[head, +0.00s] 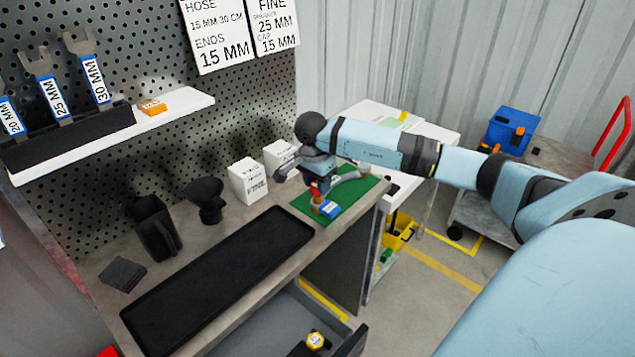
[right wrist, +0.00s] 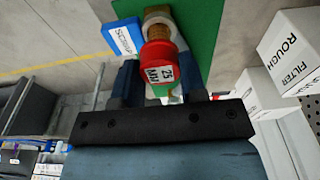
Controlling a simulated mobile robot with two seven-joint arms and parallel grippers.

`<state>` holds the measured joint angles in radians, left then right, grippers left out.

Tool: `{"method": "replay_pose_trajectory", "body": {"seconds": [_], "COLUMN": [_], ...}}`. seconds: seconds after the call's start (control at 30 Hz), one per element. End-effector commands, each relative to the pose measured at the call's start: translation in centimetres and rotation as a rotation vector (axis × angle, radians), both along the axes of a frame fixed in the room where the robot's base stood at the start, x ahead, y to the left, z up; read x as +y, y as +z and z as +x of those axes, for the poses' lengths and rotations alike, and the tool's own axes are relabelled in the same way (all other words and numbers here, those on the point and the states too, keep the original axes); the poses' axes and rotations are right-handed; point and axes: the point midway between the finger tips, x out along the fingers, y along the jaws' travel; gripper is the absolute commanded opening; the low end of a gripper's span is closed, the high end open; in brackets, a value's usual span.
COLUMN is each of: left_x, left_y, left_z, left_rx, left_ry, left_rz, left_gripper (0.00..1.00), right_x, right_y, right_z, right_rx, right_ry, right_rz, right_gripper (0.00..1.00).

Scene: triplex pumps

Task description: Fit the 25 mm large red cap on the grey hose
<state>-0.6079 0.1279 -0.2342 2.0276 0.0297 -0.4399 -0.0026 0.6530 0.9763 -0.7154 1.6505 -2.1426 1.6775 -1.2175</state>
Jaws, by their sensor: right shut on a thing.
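The red cap (right wrist: 160,72), marked 25 MM, sits between the two fingers of my right gripper (right wrist: 160,84), which is shut on it. In the head view the red cap (head: 316,189) shows below my right gripper (head: 319,180). A ribbed brass-coloured end (right wrist: 159,33) lies in line with the cap, close against it; I cannot tell whether the cap is on it. A pale ring is behind the brass end. The grey hose (head: 350,178) curves over the green mat (head: 306,203), partly hidden by my gripper. My left gripper is out of view.
A blue block with a white label (head: 330,209) stands beside the brass end. White boxes (head: 247,180) stand left of the mat. A black tray (head: 220,275) covers the front of the bench. An open drawer (head: 300,325) juts out below.

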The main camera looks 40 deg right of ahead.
Motion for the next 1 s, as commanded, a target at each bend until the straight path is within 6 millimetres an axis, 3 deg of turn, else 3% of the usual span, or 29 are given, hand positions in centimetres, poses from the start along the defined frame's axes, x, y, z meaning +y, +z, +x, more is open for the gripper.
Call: {"method": "replay_pose_trajectory", "body": {"seconds": [1.0], "left_x": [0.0], "left_y": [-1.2], "left_z": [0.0], "left_rx": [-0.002], "left_ry": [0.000], "left_rz": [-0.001], "left_gripper": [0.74], "right_x": [0.0], "right_y": [-1.7], "right_z": [0.0], "right_rx": [-0.001], "right_ry": [0.000], "right_rz": [0.000], "right_gripper": [0.17]}}
